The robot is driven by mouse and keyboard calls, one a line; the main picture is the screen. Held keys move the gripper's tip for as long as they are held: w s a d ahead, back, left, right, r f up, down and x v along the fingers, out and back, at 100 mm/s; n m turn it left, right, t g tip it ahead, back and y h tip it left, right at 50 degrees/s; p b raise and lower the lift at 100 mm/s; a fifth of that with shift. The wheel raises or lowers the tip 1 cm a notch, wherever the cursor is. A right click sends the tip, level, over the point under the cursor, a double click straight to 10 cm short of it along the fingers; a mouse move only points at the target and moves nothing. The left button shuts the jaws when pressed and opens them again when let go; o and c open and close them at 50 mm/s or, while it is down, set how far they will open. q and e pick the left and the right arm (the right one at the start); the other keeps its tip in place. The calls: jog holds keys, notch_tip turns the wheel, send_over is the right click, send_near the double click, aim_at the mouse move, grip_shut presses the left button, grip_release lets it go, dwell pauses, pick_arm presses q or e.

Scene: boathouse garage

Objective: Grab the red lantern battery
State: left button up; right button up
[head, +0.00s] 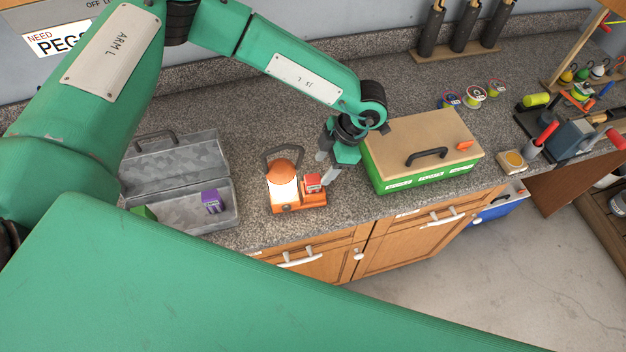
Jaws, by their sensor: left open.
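The red lantern battery (313,183) is a small red block with a pale face, at the right side of the orange lantern (284,190) on the grey counter. It appears to rest on the lantern's orange base. My left gripper (326,168) points down just behind and to the right of the battery. Its two grey fingers are apart, with nothing seen between them. I cannot tell whether a finger touches the battery. My right gripper is not in view.
An open grey metal box (180,160) holding a purple box (211,201) and a green item stands left of the lantern. A green case with a tan lid (400,135) stands close to the gripper's right. The counter's front edge (260,243) runs just in front of the lantern.

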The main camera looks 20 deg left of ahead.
aim_at(313, 178)
pick_arm(q)
jog(key=shift+s+a+f+p, duration=0.15)
jog(key=shift+a+f+p, duration=0.35)
jog(key=shift+p, duration=0.4)
jog(key=p+x, duration=0.2)
jog(key=x, duration=0.1)
jog(key=shift+a+f, duration=0.15)
jog(key=shift+f, duration=0.45)
grip_shut()
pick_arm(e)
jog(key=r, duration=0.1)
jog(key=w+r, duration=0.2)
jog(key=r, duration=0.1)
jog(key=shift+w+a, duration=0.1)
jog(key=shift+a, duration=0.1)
